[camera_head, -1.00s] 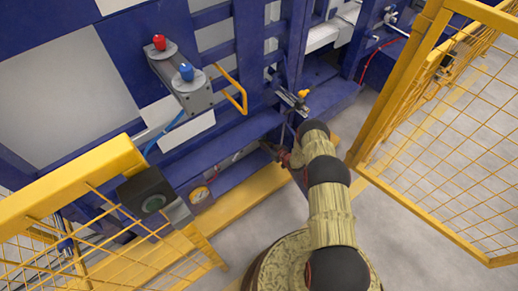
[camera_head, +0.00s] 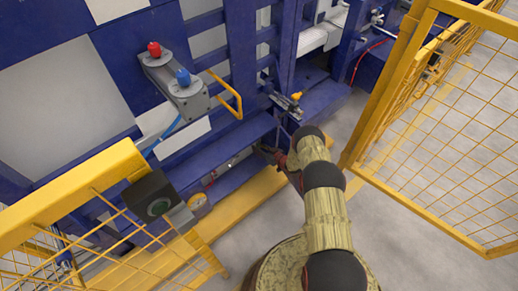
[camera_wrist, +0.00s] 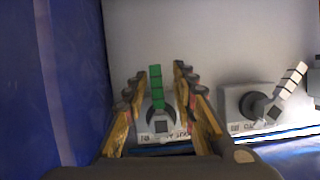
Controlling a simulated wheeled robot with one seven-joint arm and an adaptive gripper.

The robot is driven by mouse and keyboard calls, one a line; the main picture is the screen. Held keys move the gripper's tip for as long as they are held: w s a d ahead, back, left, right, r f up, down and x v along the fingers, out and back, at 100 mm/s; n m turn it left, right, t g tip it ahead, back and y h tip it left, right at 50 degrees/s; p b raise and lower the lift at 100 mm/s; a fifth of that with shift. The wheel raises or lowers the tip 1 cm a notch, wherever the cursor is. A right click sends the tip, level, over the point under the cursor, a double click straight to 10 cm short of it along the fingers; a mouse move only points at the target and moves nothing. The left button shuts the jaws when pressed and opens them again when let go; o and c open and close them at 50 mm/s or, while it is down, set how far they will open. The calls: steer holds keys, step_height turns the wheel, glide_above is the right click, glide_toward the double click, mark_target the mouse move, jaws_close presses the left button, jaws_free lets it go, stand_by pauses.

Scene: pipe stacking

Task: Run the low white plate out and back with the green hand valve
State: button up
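The green hand valve (camera_wrist: 156,86) stands upright on a light grey body in the wrist view. My gripper (camera_wrist: 160,72) is open, with one finger on each side of the green handle. I see a gap on both sides, so the fingers do not appear to grip it. In the head view my gripper (camera_head: 272,152) reaches low into the blue frame, and the green valve is too small or hidden there. A pale flat surface (camera_wrist: 225,45) lies behind the valve; I cannot tell whether it is the low white plate.
A second valve with a white handle (camera_wrist: 290,80) sits to the right. A blue wall (camera_wrist: 60,80) is close on the left. In the head view, a grey block with red and blue knobs (camera_head: 178,85), yellow mesh fences (camera_head: 450,130) and a black box (camera_head: 150,196) stand around my arm.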

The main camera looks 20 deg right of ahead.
steer(key=shift+r, duration=0.1)
step_height(320, 180, up, 10)
stand_by(0.9)
steer(key=shift+c, duration=0.4)
